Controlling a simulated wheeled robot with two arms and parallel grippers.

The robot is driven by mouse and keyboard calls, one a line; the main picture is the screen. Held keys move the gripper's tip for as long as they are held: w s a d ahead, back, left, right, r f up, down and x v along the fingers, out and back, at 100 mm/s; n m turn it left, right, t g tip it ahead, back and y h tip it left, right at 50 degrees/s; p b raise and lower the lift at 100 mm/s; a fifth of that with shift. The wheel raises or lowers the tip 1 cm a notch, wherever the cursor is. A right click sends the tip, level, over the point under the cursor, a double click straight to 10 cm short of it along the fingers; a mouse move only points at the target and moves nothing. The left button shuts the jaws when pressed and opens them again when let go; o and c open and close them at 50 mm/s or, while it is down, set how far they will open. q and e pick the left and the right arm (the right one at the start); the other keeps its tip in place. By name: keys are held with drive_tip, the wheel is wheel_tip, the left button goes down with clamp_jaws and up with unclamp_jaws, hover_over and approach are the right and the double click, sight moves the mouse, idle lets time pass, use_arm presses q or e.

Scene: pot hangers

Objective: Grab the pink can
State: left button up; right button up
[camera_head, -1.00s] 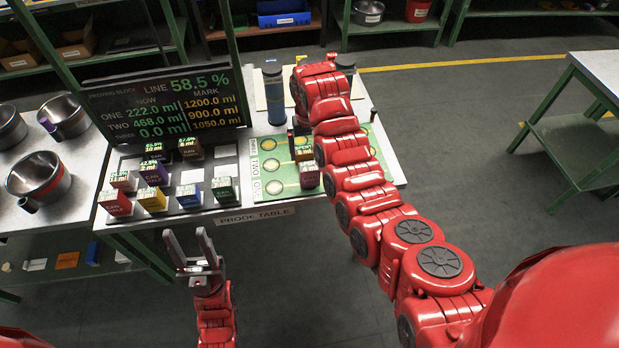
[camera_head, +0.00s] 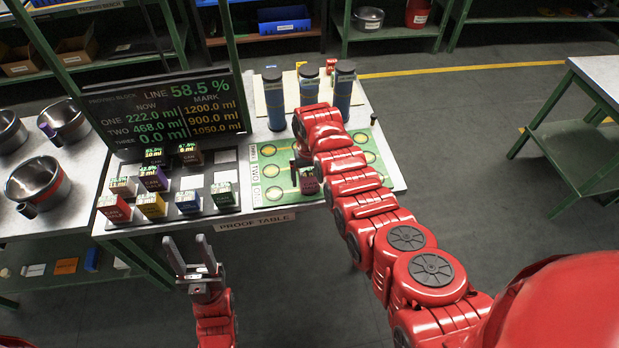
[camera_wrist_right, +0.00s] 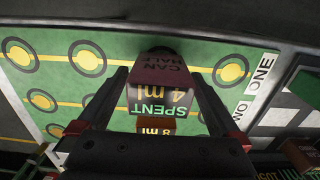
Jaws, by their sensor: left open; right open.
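A dark pink can (camera_wrist_right: 163,70), box-shaped and marked "CAN HALF" and "SPENT 4 ml", stands on the green board (camera_head: 272,151). It also shows in the head view (camera_head: 309,184), partly behind my right gripper and arm. My right gripper (camera_wrist_right: 162,84) is open, with one finger on each side of the can. I cannot tell whether the fingers touch it. My left gripper (camera_head: 187,242) is open and empty, in front of the proof table's near edge.
An orange-brown can (camera_wrist_right: 155,125) marked "8 ml" stands close by the pink can in the wrist view. Three blue cylinders (camera_head: 275,104) stand at the back. A display board (camera_head: 165,115) rises behind the rack.

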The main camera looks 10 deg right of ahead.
drive_tip(key=shift+f, duration=0.15)
drive_tip(key=c, duration=1.6)
drive_tip(key=shift+w+r, duration=0.1)
drive_tip(key=shift+r, duration=0.1)
